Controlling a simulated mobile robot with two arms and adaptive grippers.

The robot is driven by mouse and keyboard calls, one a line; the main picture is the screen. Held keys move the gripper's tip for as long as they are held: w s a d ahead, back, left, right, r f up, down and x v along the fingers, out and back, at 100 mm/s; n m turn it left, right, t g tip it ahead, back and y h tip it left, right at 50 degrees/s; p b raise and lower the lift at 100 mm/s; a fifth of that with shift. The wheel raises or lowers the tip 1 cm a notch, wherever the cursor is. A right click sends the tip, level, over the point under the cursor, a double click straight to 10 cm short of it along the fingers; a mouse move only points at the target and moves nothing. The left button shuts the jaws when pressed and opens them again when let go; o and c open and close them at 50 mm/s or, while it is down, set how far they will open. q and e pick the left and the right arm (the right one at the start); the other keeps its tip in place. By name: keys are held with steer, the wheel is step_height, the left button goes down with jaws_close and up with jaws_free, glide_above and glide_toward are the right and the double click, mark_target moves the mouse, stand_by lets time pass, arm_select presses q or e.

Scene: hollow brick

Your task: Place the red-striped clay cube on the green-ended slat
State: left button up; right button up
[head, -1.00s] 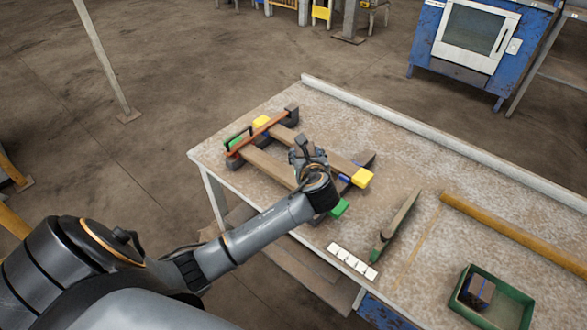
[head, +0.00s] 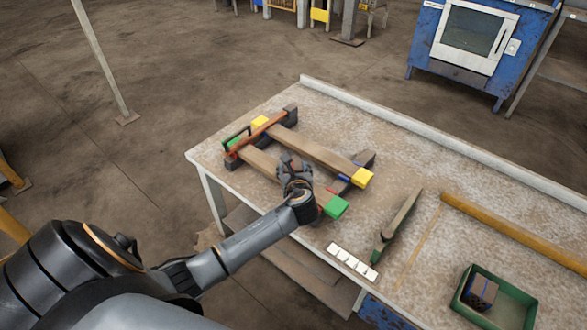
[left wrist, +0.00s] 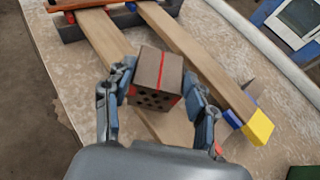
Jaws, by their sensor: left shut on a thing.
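The red-striped clay cube (left wrist: 155,78) is brown with holes in its near face. My left gripper (left wrist: 158,88) is shut on it, one finger on each side; the gripper also shows in the head view (head: 293,170), where it mostly hides the cube. The cube is over the green-ended slat (head: 258,163), the left slat in the left wrist view (left wrist: 100,38). I cannot tell whether it touches the wood. The slat's near green end (head: 336,207) shows in the head view, but is hidden in the left wrist view. My right gripper is not in view.
A yellow-ended slat (head: 322,154) lies parallel to the right. An orange bar (head: 258,132) crosses both slats' far ends. A loose slat (head: 400,222), white tiles (head: 352,262), a long wooden bar (head: 510,230) and a green tray (head: 520,309) holding a blue-striped block (head: 481,291) are farther right.

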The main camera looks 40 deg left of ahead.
arm_select(q)
steer(key=o, duration=1.2)
steer(key=shift+c, duration=0.2)
steer(key=shift+s+d+r, duration=0.15)
steer(key=p+v, duration=0.1)
steer(key=v, duration=1)
steer(key=shift+s+p, duration=0.2)
steer(key=shift+p, duration=0.1)
steer(key=shift+d+r, duration=0.15)
